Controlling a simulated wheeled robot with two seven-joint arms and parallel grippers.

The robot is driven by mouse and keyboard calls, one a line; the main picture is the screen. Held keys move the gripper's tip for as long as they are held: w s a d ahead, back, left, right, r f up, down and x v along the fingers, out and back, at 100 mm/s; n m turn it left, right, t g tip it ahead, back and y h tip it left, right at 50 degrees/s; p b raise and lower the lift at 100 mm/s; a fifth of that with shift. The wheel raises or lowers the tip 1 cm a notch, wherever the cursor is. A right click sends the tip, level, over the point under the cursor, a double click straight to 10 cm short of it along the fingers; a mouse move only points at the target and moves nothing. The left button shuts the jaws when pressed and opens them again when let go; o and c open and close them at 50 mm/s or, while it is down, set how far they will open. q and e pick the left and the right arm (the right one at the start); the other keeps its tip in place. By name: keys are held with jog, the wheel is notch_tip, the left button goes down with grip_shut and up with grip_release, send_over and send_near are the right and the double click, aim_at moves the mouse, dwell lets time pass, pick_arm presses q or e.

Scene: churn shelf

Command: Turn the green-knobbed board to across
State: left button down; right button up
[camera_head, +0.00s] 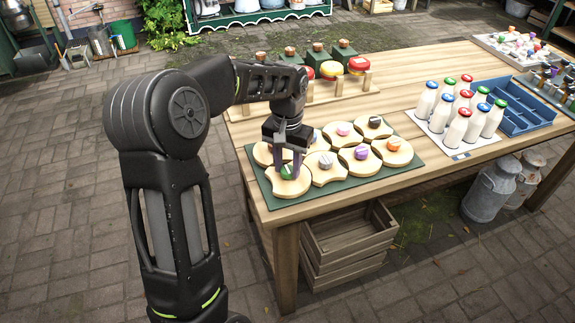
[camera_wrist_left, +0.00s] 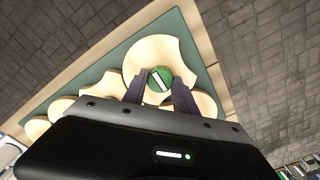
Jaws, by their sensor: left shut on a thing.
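The green-knobbed board (camera_head: 292,186) is a pale round wooden board with a scooped edge, at the front left corner of the green mat (camera_head: 392,177). Its green knob (camera_head: 287,172) carries a white bar, which shows clearly in the left wrist view (camera_wrist_left: 160,80). My left gripper (camera_head: 289,168) points down over this board and is shut on the green knob. In the left wrist view its two dark fingers (camera_wrist_left: 161,92) stand on either side of the knob. The bar lies slanted in that view. My right gripper is not in view.
Several similar boards with knobs stand close by, including a grey-knobbed one (camera_head: 326,168), a purple-knobbed one (camera_head: 361,160) and an orange-knobbed one (camera_head: 393,151). Milk bottles (camera_head: 459,126) and a blue crate (camera_head: 513,112) are to the right. A wooden rack (camera_head: 345,95) stands behind.

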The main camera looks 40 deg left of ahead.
aim_at(288, 170)
pick_arm(q)
jog(key=c, duration=1)
grip_release()
jog(key=shift+o, duration=0.2)
notch_tip(288, 170, up, 8)
jog(key=shift+f, duration=0.1)
jog(key=shift+f, duration=0.1)
